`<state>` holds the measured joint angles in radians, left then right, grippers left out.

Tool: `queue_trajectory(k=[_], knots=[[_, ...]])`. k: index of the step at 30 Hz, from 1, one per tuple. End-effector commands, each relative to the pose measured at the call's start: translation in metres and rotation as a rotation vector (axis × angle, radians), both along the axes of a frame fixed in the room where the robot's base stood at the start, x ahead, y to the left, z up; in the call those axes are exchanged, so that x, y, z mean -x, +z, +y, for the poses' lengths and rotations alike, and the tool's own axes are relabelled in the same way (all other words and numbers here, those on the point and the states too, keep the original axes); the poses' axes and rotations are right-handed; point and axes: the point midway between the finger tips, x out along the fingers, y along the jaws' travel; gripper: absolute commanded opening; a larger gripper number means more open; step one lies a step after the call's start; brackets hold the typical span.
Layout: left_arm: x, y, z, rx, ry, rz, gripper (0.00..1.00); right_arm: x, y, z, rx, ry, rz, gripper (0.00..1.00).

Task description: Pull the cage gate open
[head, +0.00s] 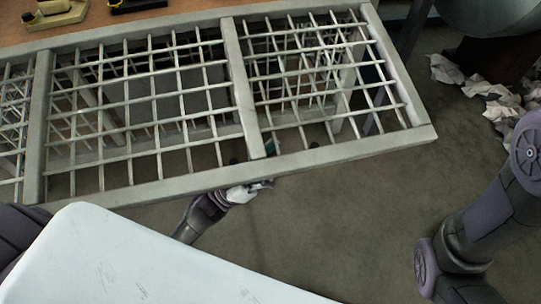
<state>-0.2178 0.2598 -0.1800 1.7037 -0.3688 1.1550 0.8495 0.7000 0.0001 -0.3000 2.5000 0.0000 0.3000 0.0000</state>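A grey metal cage (177,167) with a wire-mesh top fills the upper left and middle of the head view. I see it from above, so I cannot clearly pick out its gate or tell whether it is open. My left gripper (262,185) is at the cage's front side, just below the front top rail in the picture. The rail and the wrist partly hide its fingers, and I cannot tell whether they touch or hold anything. My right arm shows at the right edge, but its gripper is out of view.
A pale flat panel (130,262) covers the lower left foreground. A wooden surface (180,10) with small yellow and black items lies behind the cage. Crumpled white paper (490,90) lies at the upper right. Bare dark floor (340,220) is free right of my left gripper.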

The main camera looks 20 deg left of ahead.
Motion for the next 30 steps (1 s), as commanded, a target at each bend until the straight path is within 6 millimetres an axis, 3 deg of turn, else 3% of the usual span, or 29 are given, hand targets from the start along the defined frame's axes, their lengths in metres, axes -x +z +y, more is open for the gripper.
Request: queue_trajectory(k=[8, 30], knots=[[0.0, 0.003, 0.001, 0.007, 0.0, -0.008, 0.43, 0.0, 0.0, 0.0, 0.0, 0.0, 0.0, 0.4], [0.017, -0.037, 0.032, 0.002, 0.0, 0.001, 0.43, 0.0, -0.022, 0.0, 0.0, 0.0, 0.0, 0.4]])
